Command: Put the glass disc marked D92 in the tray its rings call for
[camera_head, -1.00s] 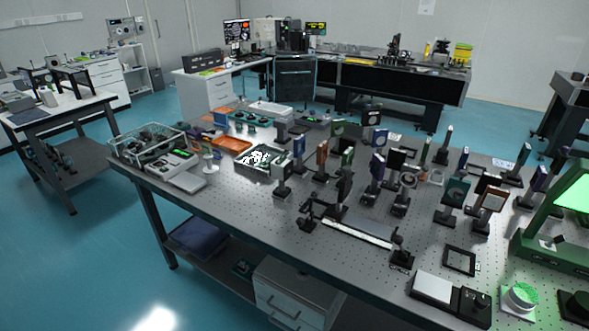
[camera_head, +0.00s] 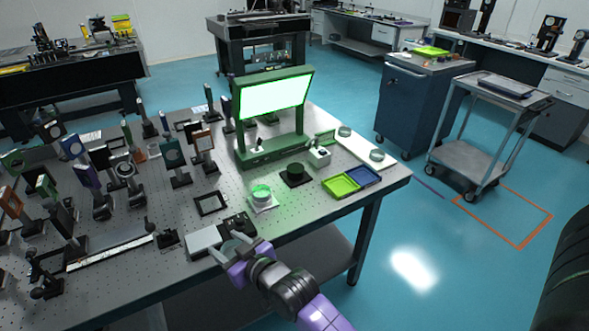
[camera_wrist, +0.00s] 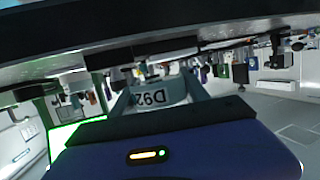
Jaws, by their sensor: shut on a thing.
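My gripper (camera_head: 236,248), with its purple wrist, is over the front edge of the optical table near a white-and-black device. It is shut on a pale disc, partly hidden by the fingers. In the wrist view the glass disc (camera_wrist: 154,98) sits between the fingers with the marking D92 upside down; I cannot make out its rings. A yellow-green tray (camera_head: 341,186) and a blue tray (camera_head: 376,182) lie side by side at the table's right corner. Both look empty.
A bright light panel (camera_head: 273,97) in a green frame stands behind. Mounted optics crowd the left.

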